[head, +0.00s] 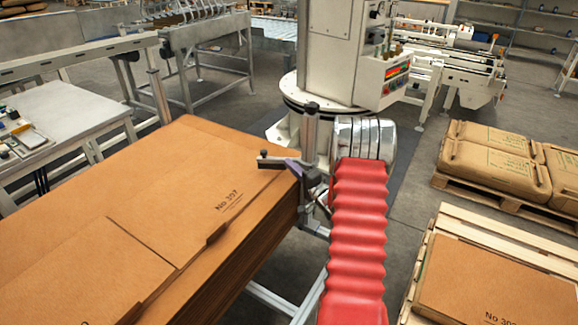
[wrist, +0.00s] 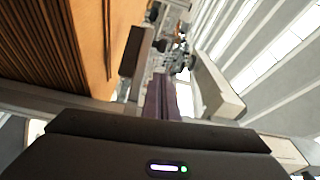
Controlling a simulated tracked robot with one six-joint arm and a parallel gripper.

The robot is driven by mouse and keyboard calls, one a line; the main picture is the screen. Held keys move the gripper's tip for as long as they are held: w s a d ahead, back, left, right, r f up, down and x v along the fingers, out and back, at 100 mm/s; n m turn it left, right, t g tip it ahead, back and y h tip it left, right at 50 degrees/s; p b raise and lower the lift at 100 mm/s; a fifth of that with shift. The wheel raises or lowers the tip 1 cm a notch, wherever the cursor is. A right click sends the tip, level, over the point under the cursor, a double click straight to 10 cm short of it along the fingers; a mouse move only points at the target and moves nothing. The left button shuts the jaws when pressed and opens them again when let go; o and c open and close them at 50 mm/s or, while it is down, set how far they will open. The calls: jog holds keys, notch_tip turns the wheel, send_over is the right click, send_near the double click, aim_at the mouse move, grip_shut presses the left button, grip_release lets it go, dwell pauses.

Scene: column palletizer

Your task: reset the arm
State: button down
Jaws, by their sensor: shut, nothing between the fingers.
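My gripper (head: 268,158) shows in the head view at the right edge of a big stack of flat brown cardboard (head: 120,215). Its dark and purple parts are small there and overlap the stack's corner in the picture. I cannot tell whether it touches the stack. In the wrist view the purple fingers (wrist: 160,95) lie together in the middle, with nothing between them. The stack's layered edges (wrist: 35,45) fill the upper left of that view.
A white machine column (head: 335,50) stands behind the gripper. Metal posts (head: 158,95) rise beside the stack. Pallets with brown sacks (head: 492,165) and a carton (head: 490,285) stand at the right. A grey table (head: 75,105) is at the left. Bare floor shows before the sacks.

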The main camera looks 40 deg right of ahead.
jog(key=shift+w+a, duration=0.1)
jog(key=w+a+r+n+g+h, duration=0.2)
jog(key=w+a+r+n+g, duration=0.15)
jog(key=a+r, duration=0.4)
jog(key=s+a+r+n+g, duration=0.3)
jog(key=s+a+r+n, duration=0.15)
jog(key=a+r, duration=0.5)
jog(key=s+a+n+g+y, duration=0.1)
jog(key=s+a+n+g, duration=0.2)
jog(key=s+a, duration=0.8)
jog(key=s+a+r+n+g+y, duration=0.1)
jog(key=s+a+n, duration=0.5)
jog(key=s+a, duration=0.6)
jog(key=s+g+y, duration=0.1)
jog(key=s+g, duration=0.1)
jog(key=s, duration=0.6)
jog(key=shift+a, duration=0.25)
jog(key=shift+d+r+g, duration=0.1)
jog(key=shift+g, duration=0.15)
